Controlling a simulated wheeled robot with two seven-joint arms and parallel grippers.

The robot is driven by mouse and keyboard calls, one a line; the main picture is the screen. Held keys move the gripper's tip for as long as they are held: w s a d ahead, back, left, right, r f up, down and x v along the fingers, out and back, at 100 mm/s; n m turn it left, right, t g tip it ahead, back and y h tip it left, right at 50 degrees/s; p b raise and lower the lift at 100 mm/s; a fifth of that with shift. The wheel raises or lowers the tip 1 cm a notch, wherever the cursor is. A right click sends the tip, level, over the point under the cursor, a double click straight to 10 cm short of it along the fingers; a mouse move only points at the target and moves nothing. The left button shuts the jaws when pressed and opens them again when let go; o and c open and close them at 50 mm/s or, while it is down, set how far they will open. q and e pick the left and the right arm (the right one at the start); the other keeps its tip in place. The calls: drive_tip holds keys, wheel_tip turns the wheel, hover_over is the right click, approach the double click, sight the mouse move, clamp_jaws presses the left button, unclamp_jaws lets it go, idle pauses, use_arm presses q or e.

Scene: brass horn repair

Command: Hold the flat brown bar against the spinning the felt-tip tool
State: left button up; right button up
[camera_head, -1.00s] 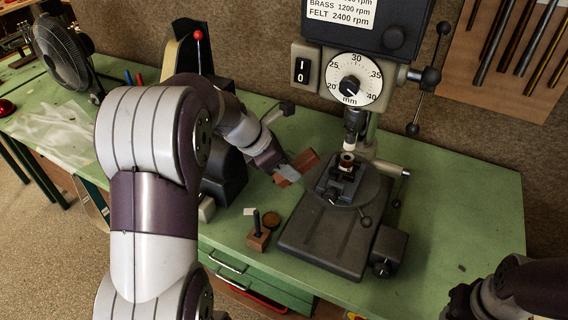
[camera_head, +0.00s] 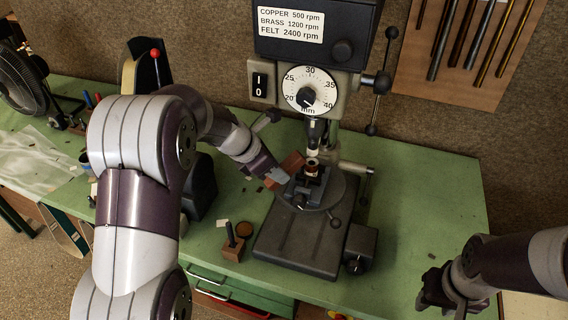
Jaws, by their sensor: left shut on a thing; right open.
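The flat brown bar (camera_head: 293,161) is held in my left gripper (camera_head: 279,174), which is shut on it at the left side of the drill press vise. Its free end points up and right, close to the spindle. The felt-tip tool (camera_head: 313,151) shows as a pale tip under the dark chuck (camera_head: 316,132). I cannot tell whether the bar touches the tip, or whether the tool spins. A reddish-brown round piece (camera_head: 312,168) sits in the vise (camera_head: 305,186) below the tip. My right gripper (camera_head: 431,291) is open and empty at the lower right, away from the press.
The drill press base (camera_head: 297,245) stands on the green bench (camera_head: 420,210). A feed lever (camera_head: 381,85) hangs right of the head. A small wooden block with a peg (camera_head: 232,247) and a brown disc (camera_head: 244,229) lie left of the base.

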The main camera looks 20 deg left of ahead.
use_arm(q)
drive_tip(key=shift+w+d+p, duration=0.3)
drive_tip(key=shift+w+d, duration=0.15)
idle(0.6)
drive_tip(key=shift+p, duration=0.4)
idle(0.6)
drive_tip(key=s+a, duration=0.4)
drive_tip(key=a, duration=0.1)
drive_tip(key=shift+s, duration=0.4)
idle(0.4)
